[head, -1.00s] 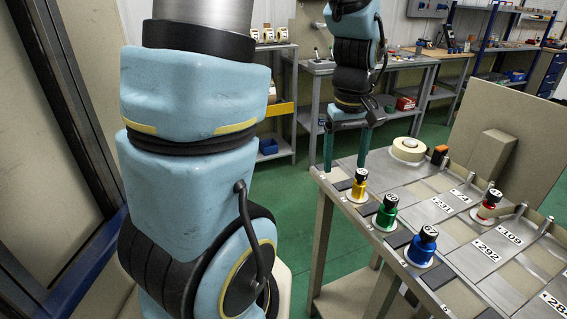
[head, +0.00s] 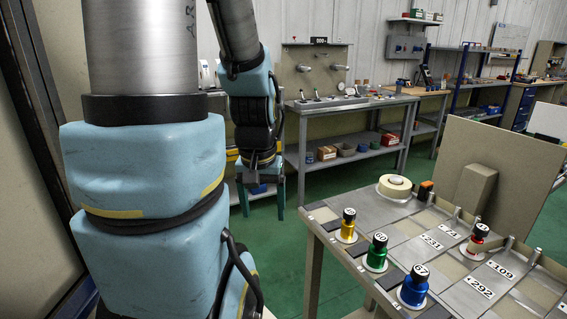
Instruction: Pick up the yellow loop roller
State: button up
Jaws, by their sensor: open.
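The yellow loop roller (head: 348,228) is a small upright yellow cylinder with a black top. It stands on a white disc near the left edge of the grey table (head: 405,229). My gripper (head: 261,207) hangs pointing down to the left of the table, clear of it and apart from the yellow roller. Its two green fingers are spread with nothing between them. A green roller (head: 376,254) and a blue roller (head: 413,291) stand in a row in front of the yellow one.
A red roller (head: 477,242) stands further right on the table. A cream tape roll (head: 395,187) and an orange-black item (head: 425,191) sit at the back edge, near an upright beige panel (head: 505,180). Workbenches line the back wall. Green floor lies open left of the table.

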aim_at(346, 235)
jog(key=l+u, duration=0.2)
jog(key=u, duration=0.15)
jog(key=l+u, duration=0.15)
jog(key=u, duration=0.2)
jog(key=k+l+u, duration=0.1)
jog(key=u, duration=0.3)
